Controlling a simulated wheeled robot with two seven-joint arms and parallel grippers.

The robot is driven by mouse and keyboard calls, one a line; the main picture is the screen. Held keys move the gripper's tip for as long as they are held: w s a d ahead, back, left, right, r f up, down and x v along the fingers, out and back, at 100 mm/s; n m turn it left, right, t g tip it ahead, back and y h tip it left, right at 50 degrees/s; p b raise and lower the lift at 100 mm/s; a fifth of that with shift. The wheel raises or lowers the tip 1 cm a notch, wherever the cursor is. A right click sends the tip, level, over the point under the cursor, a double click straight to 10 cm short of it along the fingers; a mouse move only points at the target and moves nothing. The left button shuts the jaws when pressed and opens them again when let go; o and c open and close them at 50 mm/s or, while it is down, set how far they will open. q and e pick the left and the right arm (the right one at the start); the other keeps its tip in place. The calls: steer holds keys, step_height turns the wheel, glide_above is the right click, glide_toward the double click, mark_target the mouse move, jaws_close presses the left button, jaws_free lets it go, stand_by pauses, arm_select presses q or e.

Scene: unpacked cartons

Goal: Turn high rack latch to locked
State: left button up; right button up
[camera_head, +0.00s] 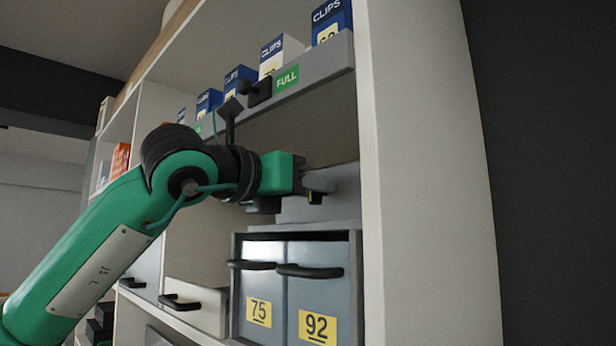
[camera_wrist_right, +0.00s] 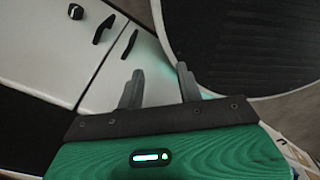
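A black block with a round knob (camera_head: 258,91) sits on the grey front rail of the upper shelf, left of a green FULL label (camera_head: 286,78). It may be the rack latch; I cannot tell its setting. My left gripper (camera_head: 316,190) is below and right of it, in front of the shelf opening and above the grey bins. Its fingers are small and dark here, so their opening is unclear. In the right wrist view my right gripper (camera_wrist_right: 158,82) has its two grey fingers apart, with nothing between them.
Boxes marked CLIPS (camera_head: 283,52) stand on the upper shelf. Grey bins numbered 75 (camera_head: 258,311) and 92 (camera_head: 317,325) have protruding black handles. A white upright (camera_head: 420,180) bounds the rack at right. The right wrist view shows a white panel (camera_wrist_right: 60,60) with black handles.

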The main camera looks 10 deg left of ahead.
arm_select(q)
jaws_close()
arm_select(e)
steer(key=shift+s+a, duration=0.35)
steer(key=shift+s, duration=0.1)
